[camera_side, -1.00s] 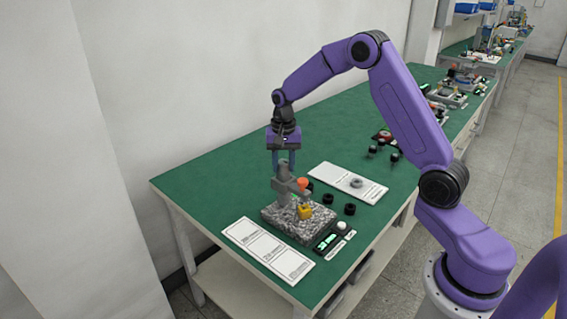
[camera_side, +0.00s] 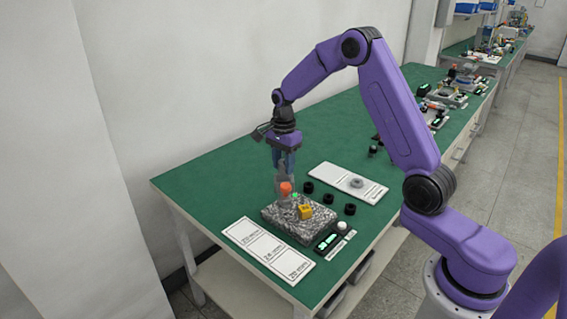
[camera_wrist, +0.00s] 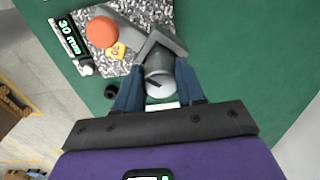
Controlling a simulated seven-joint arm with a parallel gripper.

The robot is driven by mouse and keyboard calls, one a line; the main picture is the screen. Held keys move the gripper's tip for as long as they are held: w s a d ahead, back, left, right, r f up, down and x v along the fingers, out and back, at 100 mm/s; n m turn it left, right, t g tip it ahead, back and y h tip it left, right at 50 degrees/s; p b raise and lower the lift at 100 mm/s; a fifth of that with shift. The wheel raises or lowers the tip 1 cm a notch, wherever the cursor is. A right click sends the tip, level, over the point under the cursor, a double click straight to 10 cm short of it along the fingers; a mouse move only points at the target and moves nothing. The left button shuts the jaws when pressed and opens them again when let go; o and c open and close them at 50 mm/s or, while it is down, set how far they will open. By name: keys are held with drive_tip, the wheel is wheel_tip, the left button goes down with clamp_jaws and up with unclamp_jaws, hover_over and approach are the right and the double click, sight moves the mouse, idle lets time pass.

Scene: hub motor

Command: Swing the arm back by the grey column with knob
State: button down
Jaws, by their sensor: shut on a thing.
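The grey column (camera_side: 283,182) stands at the back of a speckled stone base (camera_side: 298,220). My gripper (camera_side: 284,170) is above the base with its blue fingers on either side of the column's upper part. In the wrist view my gripper (camera_wrist: 160,92) is shut on the round grey column (camera_wrist: 158,68). A grey arm (camera_wrist: 130,32) reaches out from the column, with an orange-red knob (camera_wrist: 101,32) near it; the knob also shows in the side view (camera_side: 286,188). A yellow block (camera_side: 305,212) sits on the base.
Several black rings (camera_side: 327,200) lie right of the base. A white card with a grey ring (camera_side: 347,183) lies behind them. A white labelled card (camera_side: 268,249) lies in front. A small display with a white knob (camera_side: 333,238) is at the front right. Green table is clear at left.

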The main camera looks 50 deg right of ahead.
drive_tip(key=m, duration=0.5)
drive_tip(key=shift+w+m, duration=0.1)
drive_tip(key=shift+m, duration=0.2)
drive_tip(key=m, duration=0.9)
drive_tip(key=shift+r, duration=0.1)
drive_tip(key=m, duration=0.4)
drive_tip(key=shift+d+m, duration=0.1)
drive_tip(key=shift+m, duration=0.3)
drive_tip(key=c, duration=0.7)
unclamp_jaws()
